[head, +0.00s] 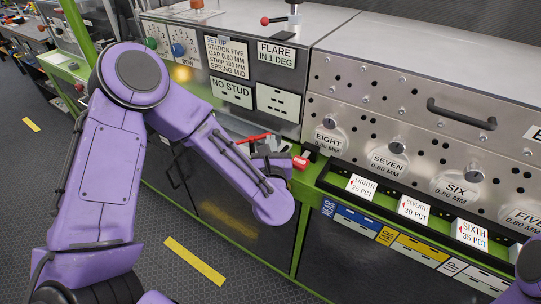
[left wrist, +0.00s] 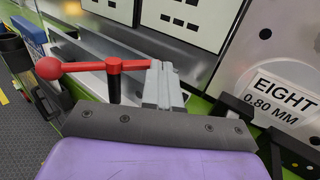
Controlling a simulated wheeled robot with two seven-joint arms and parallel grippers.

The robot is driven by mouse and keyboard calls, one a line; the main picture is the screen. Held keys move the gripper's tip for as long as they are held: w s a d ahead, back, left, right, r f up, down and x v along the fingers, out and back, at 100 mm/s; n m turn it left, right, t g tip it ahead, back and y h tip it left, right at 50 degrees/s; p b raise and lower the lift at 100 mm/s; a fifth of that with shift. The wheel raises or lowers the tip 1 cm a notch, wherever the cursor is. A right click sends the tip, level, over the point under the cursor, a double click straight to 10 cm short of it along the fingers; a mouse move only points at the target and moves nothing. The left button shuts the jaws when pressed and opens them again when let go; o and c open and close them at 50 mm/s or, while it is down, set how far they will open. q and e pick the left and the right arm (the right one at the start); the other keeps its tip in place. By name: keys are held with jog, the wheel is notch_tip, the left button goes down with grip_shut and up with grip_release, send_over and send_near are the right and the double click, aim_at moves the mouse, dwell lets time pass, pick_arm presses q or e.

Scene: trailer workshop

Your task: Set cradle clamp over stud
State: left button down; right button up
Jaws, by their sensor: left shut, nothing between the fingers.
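A red lever (left wrist: 95,67) with a ball end sits on a dark post in the left wrist view, beside the grey fingers of my left gripper (left wrist: 164,84). This looks like the clamp, and its red bar also shows in the head view (head: 254,138). My left gripper (head: 275,163) is shut with nothing in it, close to the lever. I cannot tell whether they touch. A small red block (head: 301,162) shows just right of the gripper. No stud can be made out clearly. My right gripper is out of view.
A panel labelled NO STUD (head: 232,92) stands behind the gripper. A metal plate (head: 420,115) with holes and round labelled stations fills the right. A green rail (head: 340,197) and a dark label tray (head: 385,200) run below it. Dark floor lies lower left.

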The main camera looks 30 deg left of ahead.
pick_arm(q)
jog(key=s+d+b, duration=0.5)
jog(key=s+d, duration=0.3)
jog(key=d, duration=0.2)
jog(key=shift+s+d, duration=0.35)
jog(key=shift+d, duration=0.05)
